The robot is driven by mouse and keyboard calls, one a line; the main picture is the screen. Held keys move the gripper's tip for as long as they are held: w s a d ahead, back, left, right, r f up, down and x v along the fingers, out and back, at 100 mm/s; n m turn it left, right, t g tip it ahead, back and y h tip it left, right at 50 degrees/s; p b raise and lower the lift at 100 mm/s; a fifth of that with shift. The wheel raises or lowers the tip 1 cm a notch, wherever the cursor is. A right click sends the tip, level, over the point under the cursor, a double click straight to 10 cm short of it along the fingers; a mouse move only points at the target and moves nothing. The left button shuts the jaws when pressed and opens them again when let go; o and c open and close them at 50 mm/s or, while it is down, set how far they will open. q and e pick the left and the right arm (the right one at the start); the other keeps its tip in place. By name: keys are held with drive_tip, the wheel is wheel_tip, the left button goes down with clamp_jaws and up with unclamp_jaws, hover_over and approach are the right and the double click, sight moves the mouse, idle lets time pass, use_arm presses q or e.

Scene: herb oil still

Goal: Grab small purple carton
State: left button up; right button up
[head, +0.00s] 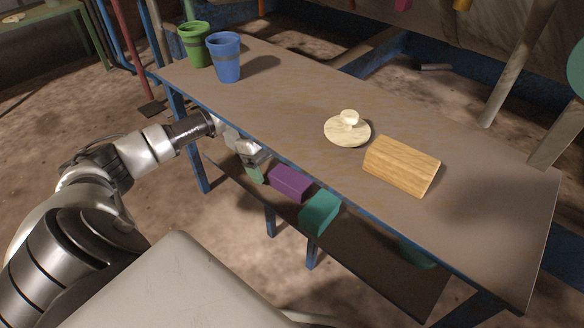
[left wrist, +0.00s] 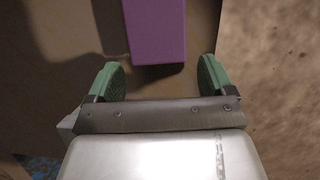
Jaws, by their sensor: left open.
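The small purple carton (head: 290,183) lies on the lower shelf, under the front edge of the table top. In the left wrist view the purple carton (left wrist: 155,32) is ahead of my left gripper, with its near end between the lines of the two green fingertips. My left gripper (head: 256,170) reaches in under the table edge, just left of the carton. In the left wrist view its fingers (left wrist: 160,78) are open and empty. My right gripper is not in view.
A teal block (head: 320,212) stands right of the carton on the lower shelf (head: 365,262). The table top (head: 290,110) is close above my gripper. On it are a green cup (head: 195,45), a blue cup (head: 224,58), a round wooden lid (head: 347,131) and a wooden block (head: 401,166).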

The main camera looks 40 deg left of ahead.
sight(305, 185)
use_arm(q)
drive_tip(key=d, duration=0.5)
drive_tip(key=shift+d, duration=0.35)
drive_tip(key=d+p, duration=0.1)
drive_tip(key=d, duration=0.4)
drive_tip(key=shift+r, duration=0.1)
drive_tip(key=shift+f+b, duration=0.55)
drive_tip(key=shift+f, duration=0.15)
drive_tip(key=shift+r, duration=0.1)
drive_tip(key=c, duration=1.2)
